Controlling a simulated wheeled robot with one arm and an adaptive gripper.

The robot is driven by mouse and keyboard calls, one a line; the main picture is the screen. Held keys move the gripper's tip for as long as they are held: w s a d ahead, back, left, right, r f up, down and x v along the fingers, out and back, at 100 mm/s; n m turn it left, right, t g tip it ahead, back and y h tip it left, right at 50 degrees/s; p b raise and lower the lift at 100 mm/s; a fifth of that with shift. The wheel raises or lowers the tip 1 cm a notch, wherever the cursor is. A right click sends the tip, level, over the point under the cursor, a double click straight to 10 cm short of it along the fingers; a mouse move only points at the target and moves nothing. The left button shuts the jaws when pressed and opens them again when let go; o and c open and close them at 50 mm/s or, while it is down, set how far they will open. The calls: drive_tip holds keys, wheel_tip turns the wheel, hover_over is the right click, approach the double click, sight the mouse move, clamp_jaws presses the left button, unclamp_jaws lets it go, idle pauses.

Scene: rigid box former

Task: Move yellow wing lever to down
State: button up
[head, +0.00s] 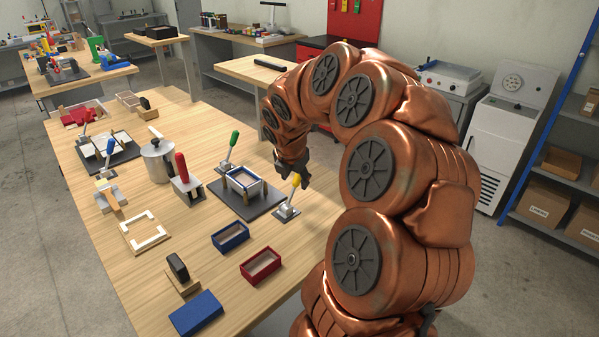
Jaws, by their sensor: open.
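The yellow wing lever (295,181) stands upright, tilted a little to the right, on a small light metal base (287,212) at the right side of a dark plate. Its yellow handle is at the top. My gripper (284,179) hangs from the end of my copper arm, right beside the yellow handle. The gripper is open. Its fingertips are small and partly overlap the lever in view, so I cannot tell whether they touch it.
The dark plate (234,206) carries a blue-white box frame (243,183) and a green-handled lever (232,145). A red-handled lever (183,172) stands to the left. Blue (230,236) and red (262,266) open boxes lie in front. The wooden table (140,262) has clear room around them.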

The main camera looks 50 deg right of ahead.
sight(299, 183)
drive_tip(key=w+d, duration=0.1)
drive_tip(key=w+d+p, duration=0.1)
drive_tip(key=d, duration=0.1)
drive_tip(key=w+d, duration=0.1)
drive_tip(key=d, duration=0.1)
drive_tip(key=shift+w, duration=0.15)
drive_tip(key=p+x, duration=0.1)
drive_tip(key=x, duration=0.2)
drive_tip(key=shift+a+f, duration=0.15)
drive_tip(key=shift+x, duration=0.85)
clamp_jaws()
